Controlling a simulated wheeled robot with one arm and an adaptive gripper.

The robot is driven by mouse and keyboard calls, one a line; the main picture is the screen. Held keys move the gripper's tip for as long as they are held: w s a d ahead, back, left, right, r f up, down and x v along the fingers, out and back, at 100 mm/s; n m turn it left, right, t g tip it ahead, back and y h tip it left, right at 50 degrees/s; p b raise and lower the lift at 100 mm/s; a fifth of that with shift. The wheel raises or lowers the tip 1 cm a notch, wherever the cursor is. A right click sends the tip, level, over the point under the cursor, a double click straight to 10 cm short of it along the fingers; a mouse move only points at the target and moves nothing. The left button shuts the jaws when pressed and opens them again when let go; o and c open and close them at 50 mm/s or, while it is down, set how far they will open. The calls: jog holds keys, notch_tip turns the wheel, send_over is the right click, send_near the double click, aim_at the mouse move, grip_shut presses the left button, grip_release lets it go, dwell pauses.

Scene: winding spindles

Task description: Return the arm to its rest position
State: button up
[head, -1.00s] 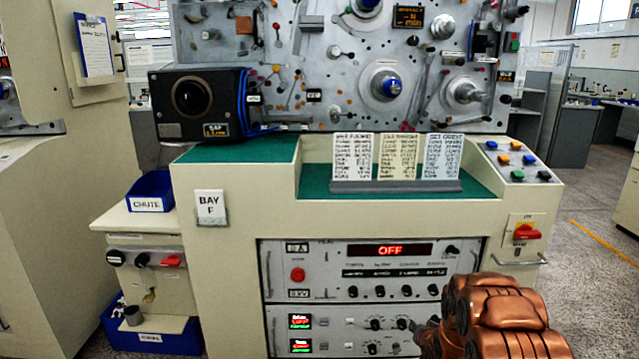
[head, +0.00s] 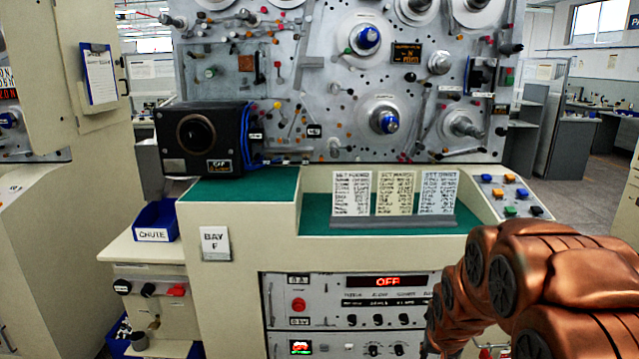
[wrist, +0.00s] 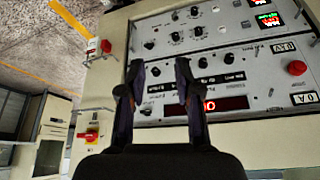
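My copper-coloured arm (head: 540,275) is at the lower right in the head view, in front of the right part of the bay console. My gripper is below or behind the arm there and its fingers cannot be made out. In the wrist view my gripper (wrist: 158,75) shows two dark fingers spread apart with nothing between them. Beyond the fingers is the console's control panel (wrist: 200,60), seen upside down, with knobs and a red-lit display.
The bay F console (head: 240,270) stands ahead, with three printed cards (head: 395,192) on its green ledge and a winding machine panel (head: 300,80) behind. A blue chute bin (head: 157,221) is at left. Open floor (head: 592,192) lies at the right.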

jog(key=s+a+r+n+g+p, duration=0.1)
jog(key=s+a+r+g+p, duration=0.1)
jog(key=s+r, duration=0.4)
jog(key=s+a+r+n+g+y+p, duration=0.1)
jog(key=s+r, duration=0.6)
jog(key=s, duration=1)
jog(key=s+a+r+n+g+p, duration=0.1)
jog(key=s+a+r+g+p, duration=0.2)
jog(key=s+r+p, duration=0.3)
jog(key=s+a+r, duration=0.1)
jog(key=s, duration=0.4)
jog(key=shift+s+a+g, duration=0.3)
jog(key=shift+s+a, duration=0.1)
